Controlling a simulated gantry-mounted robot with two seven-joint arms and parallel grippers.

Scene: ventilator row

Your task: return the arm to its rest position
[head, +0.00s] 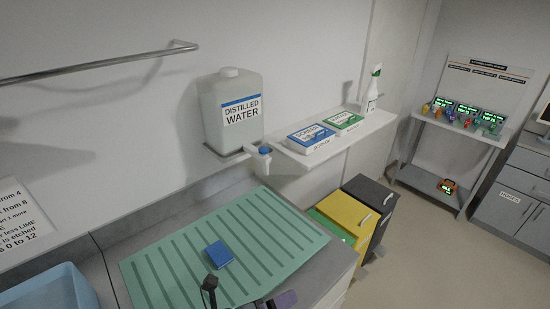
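No arm or gripper of mine can be made out with certainty in the head view. A dark upright shape (209,284) with a rounded top stands at the bottom edge, over the front of the green ribbed mat (165,264). Right of it, a dark and purple shape (285,299) is cut off by the bottom edge. I cannot tell what these two are. A small blue block (219,254) lies flat on the mat, apart from both.
A distilled water jug (232,110) stands on a wall bracket. The wall shelf (370,135) holds a blue box (311,136), a green box (343,121) and a spray bottle (373,90). Yellow (347,214) and dark bins (372,192) stand below. A blue basin (50,292) is at lower left.

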